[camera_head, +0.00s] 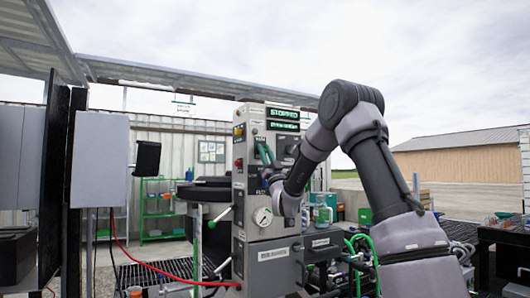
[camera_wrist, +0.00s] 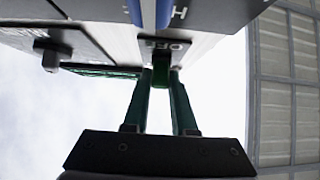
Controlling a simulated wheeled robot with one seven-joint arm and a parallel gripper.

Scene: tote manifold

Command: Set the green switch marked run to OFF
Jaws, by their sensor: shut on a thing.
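The green switch (camera_wrist: 161,68) shows in the wrist view as a dark green lever sticking out of the grey panel, by a small plate with partly legible letters. My gripper (camera_wrist: 160,82) has its two green fingers on either side of this lever, shut on it. There the switch itself is hidden by the fingers. The display (camera_head: 283,114) at the cabinet's top reads STOPPED.
A blue lever (camera_wrist: 149,10) is close by in the wrist view. The cabinet also bears a yellow button (camera_head: 238,131), a red button (camera_head: 238,163), a round gauge (camera_head: 263,217) and a green-tipped lever (camera_head: 221,216). A red hose (camera_head: 150,272) runs at lower left.

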